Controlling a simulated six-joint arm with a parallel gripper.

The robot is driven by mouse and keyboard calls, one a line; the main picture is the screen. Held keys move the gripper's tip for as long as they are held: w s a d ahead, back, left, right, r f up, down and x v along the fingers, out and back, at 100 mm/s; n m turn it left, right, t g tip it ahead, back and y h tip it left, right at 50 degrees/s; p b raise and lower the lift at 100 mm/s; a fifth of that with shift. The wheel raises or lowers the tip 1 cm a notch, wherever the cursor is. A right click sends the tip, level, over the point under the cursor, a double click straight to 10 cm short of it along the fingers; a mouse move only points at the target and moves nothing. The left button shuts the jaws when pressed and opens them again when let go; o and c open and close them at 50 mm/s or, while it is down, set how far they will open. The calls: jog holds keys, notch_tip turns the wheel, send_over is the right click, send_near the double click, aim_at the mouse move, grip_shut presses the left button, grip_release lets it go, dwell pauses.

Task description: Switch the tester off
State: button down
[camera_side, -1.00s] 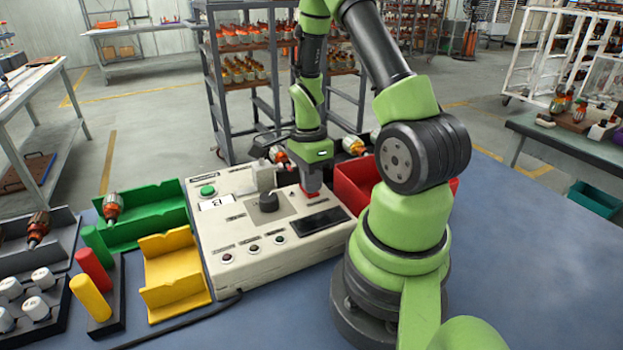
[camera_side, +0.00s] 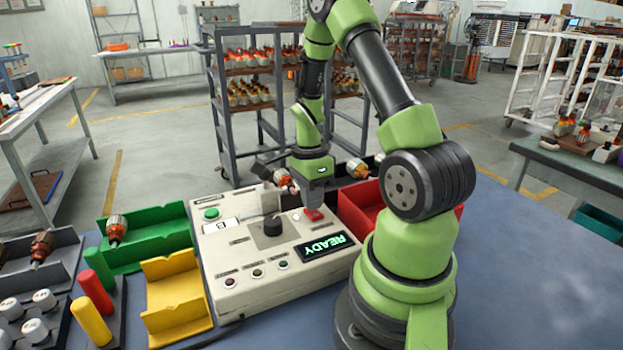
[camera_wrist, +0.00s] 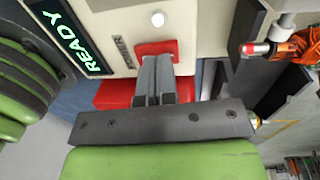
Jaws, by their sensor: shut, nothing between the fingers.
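The tester (camera_side: 240,276) is a cream box on the blue table. Its display (camera_side: 325,246) is lit and reads READY, also in the wrist view (camera_wrist: 62,32). The red power switch (camera_side: 313,215) sits at the panel's back right corner; in the wrist view it shows as a red block (camera_wrist: 156,47) beside the POWER label. A small white lamp (camera_wrist: 158,19) near it glows. My gripper (camera_side: 313,206) is shut and empty, pointing down just above the switch. Its fingertips (camera_wrist: 158,58) overlap the switch's edge in the wrist view; I cannot tell whether they touch.
A red bin (camera_side: 350,212) is close behind my gripper, and a green tray (camera_side: 165,232) and yellow cradle (camera_side: 176,297) lie left. The table right of my base is clear.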

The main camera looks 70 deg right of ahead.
notch_tip(320, 180, up, 14)
jog(key=w+d, duration=0.1)
jog(key=shift+f, duration=0.2)
jog(key=shift+w+d, duration=0.1)
jog(key=shift+s+a+f, duration=0.1)
jog(key=shift+s+a, duration=0.35)
jog(key=shift+a, duration=0.15)
jog(key=f, duration=0.9)
jog(key=s+a+f, duration=0.1)
jog(key=f, duration=0.4)
jog(key=shift+s+a, duration=0.1)
